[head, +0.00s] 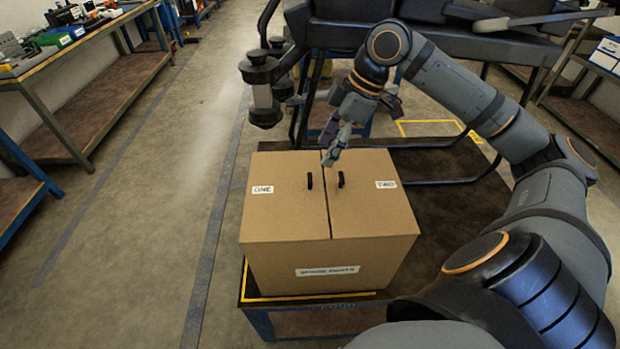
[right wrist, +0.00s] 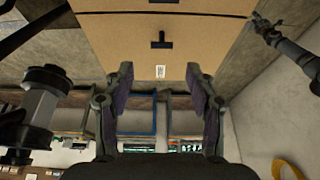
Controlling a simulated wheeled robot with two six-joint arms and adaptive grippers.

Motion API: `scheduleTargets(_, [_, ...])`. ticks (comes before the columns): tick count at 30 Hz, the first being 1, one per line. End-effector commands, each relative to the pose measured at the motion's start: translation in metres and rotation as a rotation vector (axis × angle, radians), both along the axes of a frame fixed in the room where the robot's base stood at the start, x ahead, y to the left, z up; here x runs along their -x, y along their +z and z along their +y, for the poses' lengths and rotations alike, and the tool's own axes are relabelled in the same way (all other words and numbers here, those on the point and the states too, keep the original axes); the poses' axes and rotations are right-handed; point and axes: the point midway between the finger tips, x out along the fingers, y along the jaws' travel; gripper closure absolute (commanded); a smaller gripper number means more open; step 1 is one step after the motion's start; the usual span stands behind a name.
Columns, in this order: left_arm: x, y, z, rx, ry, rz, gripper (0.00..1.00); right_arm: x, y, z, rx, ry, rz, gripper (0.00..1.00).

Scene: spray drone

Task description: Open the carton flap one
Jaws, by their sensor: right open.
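The carton is a brown box with two flat, closed top flaps meeting at a seam. Carton flap one (head: 275,215), labelled ONE, is on the left with a small black handle (head: 309,181). Flap two (head: 370,205), labelled TWO, is on the right with its own handle (head: 341,179). My right gripper (head: 331,150) is above the carton's back edge near the seam. In the right wrist view its fingers (right wrist: 159,78) are spread and empty, with a handle (right wrist: 161,41) and white label ahead. A dark jointed arm, seemingly my left with its gripper (right wrist: 262,26), shows small there; its jaws are unclear.
The carton stands on a dark-topped low table (head: 450,200) with yellow markings. The dark drone frame (head: 350,35) is just behind it. A workbench (head: 85,55) with tools is at the left. The floor left of the carton is clear.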

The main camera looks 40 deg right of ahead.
Motion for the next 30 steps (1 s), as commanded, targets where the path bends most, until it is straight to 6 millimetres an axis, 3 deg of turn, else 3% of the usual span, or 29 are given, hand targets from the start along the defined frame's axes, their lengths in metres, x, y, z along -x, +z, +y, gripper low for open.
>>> scheduleTargets(5, [-0.006, 0.005, -0.001, 0.000, 0.000, -0.009, 0.60, -0.002, -0.008, 0.004, -0.002, 0.002, 0.003, 0.43])
scheduleTargets(19, [-0.012, 0.016, -0.004, 0.005, 0.000, -0.020, 0.60, -0.018, -0.084, 0.031, -0.005, 0.001, 0.000, 0.43])
scheduleTargets(30, [-0.012, 0.016, -0.004, 0.006, 0.001, -0.019, 0.60, -0.020, -0.096, 0.034, 0.002, -0.001, 0.001, 0.43])
